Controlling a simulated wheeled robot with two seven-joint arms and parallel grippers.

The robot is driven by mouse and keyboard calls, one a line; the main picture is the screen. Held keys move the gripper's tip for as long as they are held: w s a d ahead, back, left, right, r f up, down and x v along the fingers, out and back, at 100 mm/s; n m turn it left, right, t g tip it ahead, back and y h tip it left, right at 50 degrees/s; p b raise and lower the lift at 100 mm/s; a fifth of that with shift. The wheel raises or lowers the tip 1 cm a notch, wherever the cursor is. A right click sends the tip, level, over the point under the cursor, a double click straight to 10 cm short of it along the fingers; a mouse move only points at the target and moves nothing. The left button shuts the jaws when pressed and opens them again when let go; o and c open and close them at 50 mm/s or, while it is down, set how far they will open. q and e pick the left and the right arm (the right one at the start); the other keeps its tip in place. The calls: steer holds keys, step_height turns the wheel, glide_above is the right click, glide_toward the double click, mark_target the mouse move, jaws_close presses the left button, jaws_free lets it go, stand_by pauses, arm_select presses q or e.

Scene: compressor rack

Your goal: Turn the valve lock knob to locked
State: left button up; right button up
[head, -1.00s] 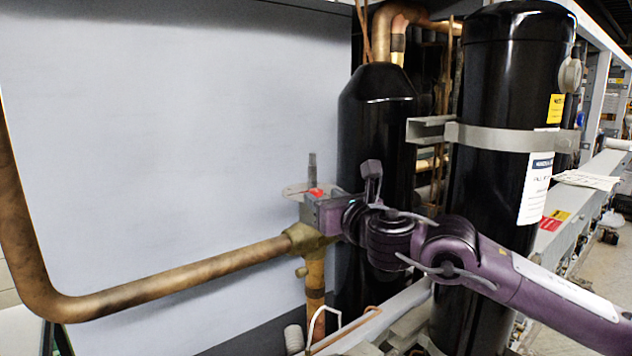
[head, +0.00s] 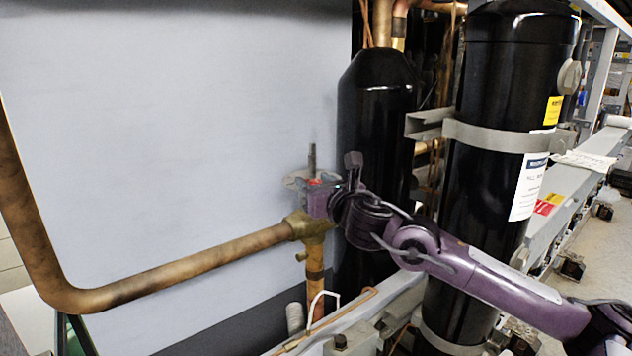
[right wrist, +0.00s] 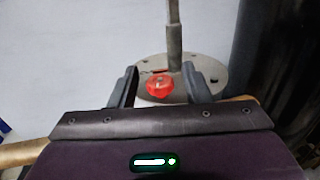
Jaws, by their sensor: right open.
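The valve lock knob (right wrist: 160,85) is red and sits on a round grey flange (right wrist: 205,70) at the foot of an upright grey stem (right wrist: 174,30). In the head view the knob (head: 314,182) is a small red patch on top of the brass valve (head: 312,226), partly hidden by my gripper. My right gripper (right wrist: 160,82) is open, with one dark finger on each side of the knob. I cannot tell whether the fingers touch it. In the head view the right gripper (head: 318,195) is at the valve, its arm coming from the right. My left gripper is not in view.
A copper pipe (head: 180,270) runs left from the valve and bends upward. A narrow black cylinder (head: 377,120) stands behind my gripper, and a wide black cylinder (head: 505,150) in a grey bracket stands to its right. A pale flat panel (head: 180,120) fills the left.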

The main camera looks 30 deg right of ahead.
jaws_close()
steer(key=shift+f+m+h+b, duration=0.1)
steer(key=shift+m+h+b, duration=0.3)
steer(key=shift+h+b, duration=0.25)
steer(key=shift+m+h+b, duration=0.4)
steer(key=shift+h+b, duration=0.05)
steer(key=shift+h, duration=0.1)
jaws_free()
